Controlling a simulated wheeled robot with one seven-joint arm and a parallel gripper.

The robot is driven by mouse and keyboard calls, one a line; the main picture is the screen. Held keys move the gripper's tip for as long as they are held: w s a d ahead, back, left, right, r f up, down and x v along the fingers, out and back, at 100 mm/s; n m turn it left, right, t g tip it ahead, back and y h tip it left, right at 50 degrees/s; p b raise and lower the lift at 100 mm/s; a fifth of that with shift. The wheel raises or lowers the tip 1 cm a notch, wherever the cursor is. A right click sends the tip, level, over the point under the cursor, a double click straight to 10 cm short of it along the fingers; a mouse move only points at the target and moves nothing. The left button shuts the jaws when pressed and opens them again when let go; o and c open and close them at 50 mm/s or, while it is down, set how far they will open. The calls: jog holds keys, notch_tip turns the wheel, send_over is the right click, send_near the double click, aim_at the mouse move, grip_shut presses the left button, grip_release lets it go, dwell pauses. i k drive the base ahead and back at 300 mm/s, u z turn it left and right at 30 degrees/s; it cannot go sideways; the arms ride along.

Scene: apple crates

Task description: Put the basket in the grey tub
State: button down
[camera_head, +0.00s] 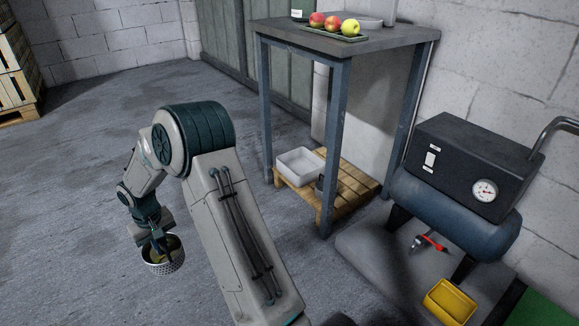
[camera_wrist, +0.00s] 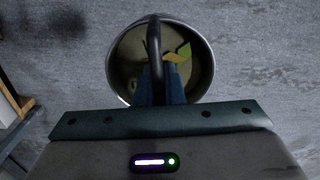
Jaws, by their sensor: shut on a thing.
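The basket (camera_head: 166,268) is a small round metal pail with a perforated wall and a dark handle. It hangs from my gripper (camera_head: 157,238), over open floor at the lower left of the head view. In the wrist view, the fingers of my gripper (camera_wrist: 157,82) are shut on the handle above the basket (camera_wrist: 207,62). Something yellow and green lies inside it. A pale grey tub (camera_head: 297,168) sits on a low wooden pallet under the table, to the right of my gripper and apart from it.
The blue-legged table (camera_head: 346,40) bears apples on a tray. Its front leg (camera_head: 334,150) stands beside the pallet (camera_head: 350,188); a small dark item (camera_head: 320,183) is beside the tub. A compressor (camera_head: 455,215) and yellow bin (camera_head: 450,302) stand right.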

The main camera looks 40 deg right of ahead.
aim_at(296, 172)
jog(key=i, duration=2.9)
jog(key=z, duration=3.75)
jog(key=i, duration=1)
